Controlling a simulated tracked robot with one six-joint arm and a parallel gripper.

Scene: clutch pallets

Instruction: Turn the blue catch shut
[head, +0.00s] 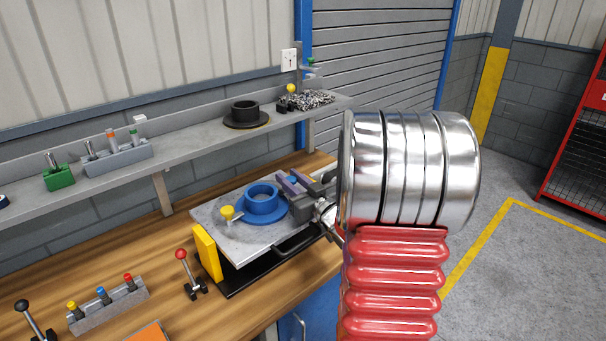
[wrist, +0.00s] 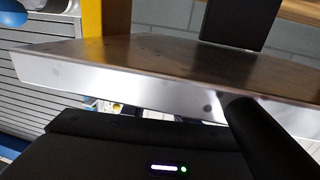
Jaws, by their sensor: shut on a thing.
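The blue catch (head: 292,180) shows only as a small blue spot between the fingers of my gripper (head: 291,184), at the right end of the grey pallet (head: 222,230). My gripper is shut on it; my wrist hides much of the grip. The catch's angle cannot be made out. On the pallet, a blue flanged ring (head: 262,199) stands left of my gripper, with a yellow-knobbed catch (head: 228,212) beside it. In the wrist view, a metal plate edge (wrist: 150,80) crosses the picture and the blue catch cannot be made out.
A yellow block (head: 207,252) stands at the pallet's left end. A red-knobbed lever (head: 181,255) and a block of coloured knobs (head: 107,303) are on the wooden bench. Behind, a shelf (head: 190,145) holds a black flanged part (head: 245,113) and other small parts.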

